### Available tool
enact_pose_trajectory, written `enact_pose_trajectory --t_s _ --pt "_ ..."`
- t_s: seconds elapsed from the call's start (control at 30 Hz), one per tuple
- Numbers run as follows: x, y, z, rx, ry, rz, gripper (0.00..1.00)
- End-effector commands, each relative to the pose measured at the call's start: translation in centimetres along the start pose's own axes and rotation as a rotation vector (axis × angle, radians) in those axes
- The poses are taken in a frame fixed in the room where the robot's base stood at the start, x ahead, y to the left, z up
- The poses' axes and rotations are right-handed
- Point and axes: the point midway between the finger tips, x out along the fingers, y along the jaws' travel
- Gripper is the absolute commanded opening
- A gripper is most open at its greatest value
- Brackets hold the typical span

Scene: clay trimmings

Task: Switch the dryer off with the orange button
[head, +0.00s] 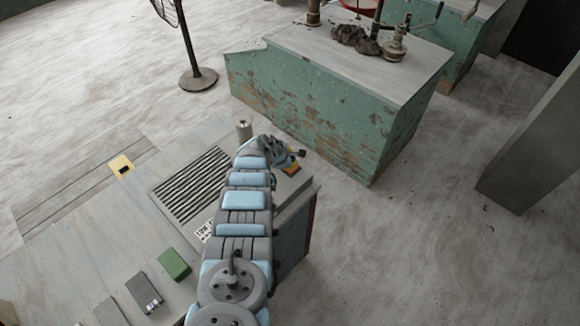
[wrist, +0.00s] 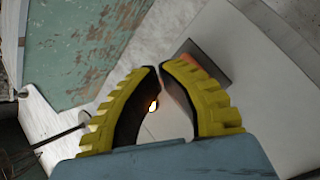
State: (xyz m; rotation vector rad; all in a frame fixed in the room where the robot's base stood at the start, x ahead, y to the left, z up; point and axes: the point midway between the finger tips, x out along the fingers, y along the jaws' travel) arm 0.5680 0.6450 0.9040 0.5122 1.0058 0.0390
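In the head view my gripper (head: 285,155) is at the far right corner of a grey work surface. Close to it is a small patch of orange and yellow (head: 293,167), too small to tell whether it is the button. In the wrist view my gripper's yellow fingers (wrist: 159,69) curve together, with their tips almost meeting and nothing clearly held. An orange part (wrist: 200,64) on a dark grey plate shows just beyond the right fingertip, partly hidden by it. A small bright orange-white spot (wrist: 153,105) shows between the fingers. I cannot tell contact with the button.
A slatted grille (head: 190,186) lies left of my arm. A grey cylinder (head: 243,130) stands behind it. A green block (head: 174,264) and a yellow piece (head: 121,165) lie further left. A worn green bench (head: 320,130) stands behind, with open floor between. A fan (head: 198,79) stands back left.

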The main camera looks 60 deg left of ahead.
Motion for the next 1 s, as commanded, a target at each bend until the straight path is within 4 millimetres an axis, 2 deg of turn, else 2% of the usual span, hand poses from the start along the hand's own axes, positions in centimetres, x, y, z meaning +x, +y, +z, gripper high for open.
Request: enact_pose_trajectory --t_s 0.67,1.0 --pt "0.48 -0.27 -0.23 0.0 0.0 0.0 0.0" --pt "-0.09 0.04 0.1 0.0 -0.001 0.0 0.0"
